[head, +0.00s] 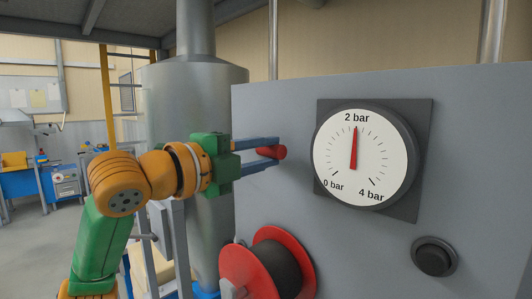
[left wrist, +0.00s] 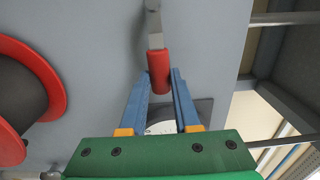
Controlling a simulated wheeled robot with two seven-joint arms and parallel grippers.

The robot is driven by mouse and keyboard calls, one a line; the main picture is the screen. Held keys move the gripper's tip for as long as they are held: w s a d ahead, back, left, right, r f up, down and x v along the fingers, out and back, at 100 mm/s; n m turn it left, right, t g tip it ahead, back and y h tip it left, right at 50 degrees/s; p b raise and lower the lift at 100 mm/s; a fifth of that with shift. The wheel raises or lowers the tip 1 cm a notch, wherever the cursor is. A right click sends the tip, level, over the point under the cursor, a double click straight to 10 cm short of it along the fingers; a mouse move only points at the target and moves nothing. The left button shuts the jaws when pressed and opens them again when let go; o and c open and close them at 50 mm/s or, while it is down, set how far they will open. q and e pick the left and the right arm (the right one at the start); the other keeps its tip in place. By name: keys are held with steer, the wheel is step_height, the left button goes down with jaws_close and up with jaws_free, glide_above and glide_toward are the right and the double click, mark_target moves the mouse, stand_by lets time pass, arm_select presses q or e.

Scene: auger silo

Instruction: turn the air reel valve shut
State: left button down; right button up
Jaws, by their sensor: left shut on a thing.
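The air reel valve has a red handle (head: 280,152) on the grey panel, left of the gauge. In the left wrist view the red handle (left wrist: 159,72) sits on a grey lever (left wrist: 154,25) that runs to the top of the picture. My left gripper (head: 270,151) is shut on the handle, with one blue finger on each side. In the wrist view the gripper (left wrist: 161,84) has the handle between its fingertips. The valve body is hidden or out of the picture. My right gripper is in neither view.
A round gauge (head: 361,157) on the grey panel (head: 300,200) points to about 2 bar. A black knob (head: 434,257) is below it. A red hose reel (head: 228,268) is below my left gripper. A grey metal silo (head: 195,100) stands behind my left arm.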

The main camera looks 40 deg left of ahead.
arm_select(q)
steer(key=shift+f, duration=0.35)
steer(key=c, duration=0.8)
jaws_free()
steer(key=shift+o, duration=0.8)
steer(key=shift+s+r, duration=0.1)
steer(key=shift+s, duration=0.1)
steer(key=shift+d+r, duration=0.1)
steer(key=s+b, duration=0.1)
steer(key=s, duration=0.6)
steer(key=shift+b, duration=0.35)
